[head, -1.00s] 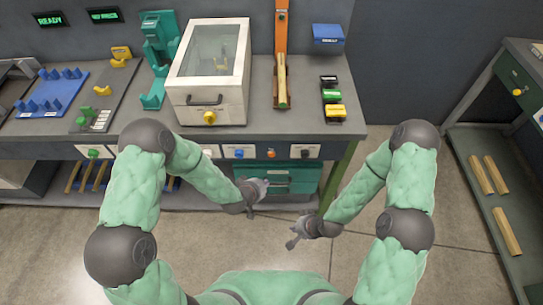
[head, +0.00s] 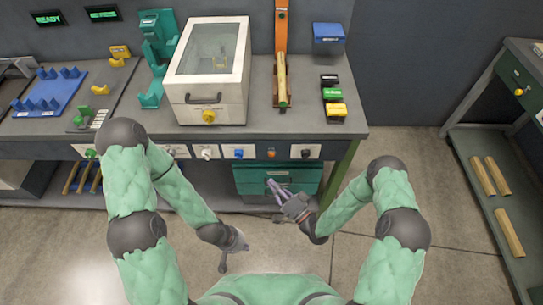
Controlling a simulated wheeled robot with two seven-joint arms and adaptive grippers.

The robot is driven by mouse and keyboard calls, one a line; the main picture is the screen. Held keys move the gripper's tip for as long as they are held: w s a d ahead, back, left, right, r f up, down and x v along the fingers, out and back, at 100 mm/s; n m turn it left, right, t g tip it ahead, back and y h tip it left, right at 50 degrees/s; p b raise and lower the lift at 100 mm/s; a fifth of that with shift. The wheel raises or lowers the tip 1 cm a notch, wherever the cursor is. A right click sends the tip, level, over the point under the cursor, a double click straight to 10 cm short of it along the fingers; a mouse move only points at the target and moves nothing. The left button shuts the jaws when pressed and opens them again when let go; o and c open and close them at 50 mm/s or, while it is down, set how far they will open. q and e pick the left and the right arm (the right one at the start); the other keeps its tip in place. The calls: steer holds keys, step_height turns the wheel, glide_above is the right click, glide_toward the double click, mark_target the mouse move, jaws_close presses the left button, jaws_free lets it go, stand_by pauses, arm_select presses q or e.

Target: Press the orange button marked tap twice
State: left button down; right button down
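The orange button (head: 271,153) sits on a light plate in the row on the workbench's front edge, between a blue button (head: 238,152) and a black button (head: 305,152). The plate markings are too small to read. My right gripper (head: 275,187) is below and in front of the orange button, apart from it, with its fingers pointing up and left. My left gripper (head: 223,267) hangs lower, over the floor, away from the buttons. Both look empty; their finger gaps are not clear.
A white button (head: 207,152) and a green button (head: 90,153) share the front edge. A teal drawer unit (head: 300,180) stands under the bench, behind my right gripper. On top are a lidded white box (head: 230,108) and a wooden post on an orange stand (head: 282,80).

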mark_target(271, 155)
steer(key=shift+w, duration=0.1)
stand_by(0.3)
steer(key=w+b, duration=0.1)
steer(key=w, duration=0.7)
steer(key=shift+w+b, duration=0.3)
steer(key=shift+b, duration=0.1)
steer(key=shift+w, duration=0.2)
stand_by(1.1)
steer(key=shift+w+b, duration=0.25)
steer(key=shift+b, duration=0.05)
steer(key=shift+w, duration=0.35)
stand_by(0.6)
steer(key=shift+s, duration=0.8)
